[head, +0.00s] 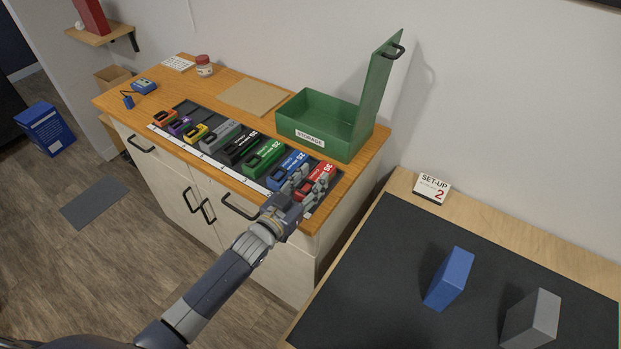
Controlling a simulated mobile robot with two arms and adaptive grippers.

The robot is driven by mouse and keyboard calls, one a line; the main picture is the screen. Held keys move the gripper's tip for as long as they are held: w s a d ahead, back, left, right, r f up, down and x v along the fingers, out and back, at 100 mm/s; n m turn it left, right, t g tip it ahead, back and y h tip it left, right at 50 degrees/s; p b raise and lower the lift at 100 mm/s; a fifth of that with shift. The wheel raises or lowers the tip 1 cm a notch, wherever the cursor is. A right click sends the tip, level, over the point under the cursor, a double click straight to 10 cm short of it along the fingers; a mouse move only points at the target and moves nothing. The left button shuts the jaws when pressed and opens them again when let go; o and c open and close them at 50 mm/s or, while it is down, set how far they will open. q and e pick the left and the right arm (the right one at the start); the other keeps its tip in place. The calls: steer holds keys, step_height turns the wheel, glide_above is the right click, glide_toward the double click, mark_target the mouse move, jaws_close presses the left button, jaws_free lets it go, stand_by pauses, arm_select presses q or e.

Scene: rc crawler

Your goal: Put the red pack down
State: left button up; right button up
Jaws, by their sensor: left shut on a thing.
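The red pack (319,177) is at the right end of a row of coloured packs on the dark strip along the wooden counter. My left gripper (306,184) is shut on the red pack, with its fingers at the pack's near end. The fingers hide part of it, and I cannot tell whether its underside touches the strip. A blue pack (287,169) lies just left of it, close to the fingers. My right gripper is not in view.
Green (263,158), black and grey packs continue the row leftward. An open green storage box (318,120) stands behind, its lid raised. At right, a dark-matted table holds a blue block (449,279), a grey block (530,318) and a set-up sign (431,188).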

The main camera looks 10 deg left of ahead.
arm_select(q)
steer(key=shift+f, duration=0.15)
steer(key=o, duration=1.3)
steer(key=shift+f, duration=0.1)
